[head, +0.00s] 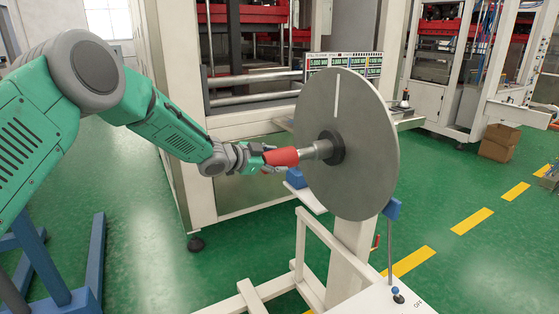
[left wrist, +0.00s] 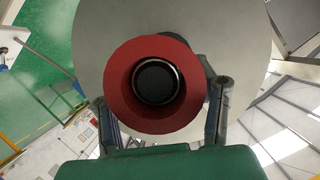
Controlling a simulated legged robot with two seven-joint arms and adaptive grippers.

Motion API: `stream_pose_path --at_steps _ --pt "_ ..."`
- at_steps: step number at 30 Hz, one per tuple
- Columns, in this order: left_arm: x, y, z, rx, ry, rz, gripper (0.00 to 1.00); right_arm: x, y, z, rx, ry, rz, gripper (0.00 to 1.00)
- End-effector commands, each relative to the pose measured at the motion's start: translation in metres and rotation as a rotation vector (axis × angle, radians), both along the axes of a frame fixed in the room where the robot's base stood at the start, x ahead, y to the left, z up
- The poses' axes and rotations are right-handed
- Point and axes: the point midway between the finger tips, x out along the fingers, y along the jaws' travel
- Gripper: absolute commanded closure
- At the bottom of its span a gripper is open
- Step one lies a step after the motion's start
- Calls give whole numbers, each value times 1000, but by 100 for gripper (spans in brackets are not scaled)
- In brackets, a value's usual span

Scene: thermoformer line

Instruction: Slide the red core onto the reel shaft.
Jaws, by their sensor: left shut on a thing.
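The red core (head: 282,157) is a short tube held roughly level by my left gripper (head: 268,159), whose fingers are shut around it. The grey reel shaft (head: 316,150) sticks out from the dark hub of the large grey reel disc (head: 372,140). In the head view the core's far end meets the tip of the shaft. I cannot tell how far the shaft reaches inside. In the left wrist view I look into the red core (left wrist: 118,85). A dark round end with a pale ring shows in its bore, near the centre. My right gripper is not in view.
A pale frame (head: 322,235) carries the reel. Blue parts (head: 295,178) sit by its lower left edge. A pale machine (head: 180,110) stands behind my left arm. The green floor at right is mostly clear.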

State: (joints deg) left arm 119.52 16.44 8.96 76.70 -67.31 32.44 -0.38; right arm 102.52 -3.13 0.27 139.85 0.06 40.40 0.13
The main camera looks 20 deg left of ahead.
Motion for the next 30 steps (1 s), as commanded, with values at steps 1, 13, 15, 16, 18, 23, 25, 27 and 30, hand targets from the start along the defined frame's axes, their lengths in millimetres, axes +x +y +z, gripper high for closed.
stream_pose_path --at_steps 1,13,15,16,18,23,25,27,30 --pt "-2 1 0 -1 0 0 93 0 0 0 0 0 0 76" --pt "-14 12 1 0 -1 1 93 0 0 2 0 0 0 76" --pt "-16 14 0 -1 0 0 93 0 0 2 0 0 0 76" --pt "-17 15 0 -1 0 0 93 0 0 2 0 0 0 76" --pt "-19 17 0 -1 0 0 93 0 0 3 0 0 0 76" --pt "-24 21 0 0 0 0 93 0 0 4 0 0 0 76" --pt "-26 23 0 0 0 0 93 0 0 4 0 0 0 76" --pt "-28 25 0 0 0 0 93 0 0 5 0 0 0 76" --pt "-31 27 1 -1 0 1 93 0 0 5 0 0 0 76"
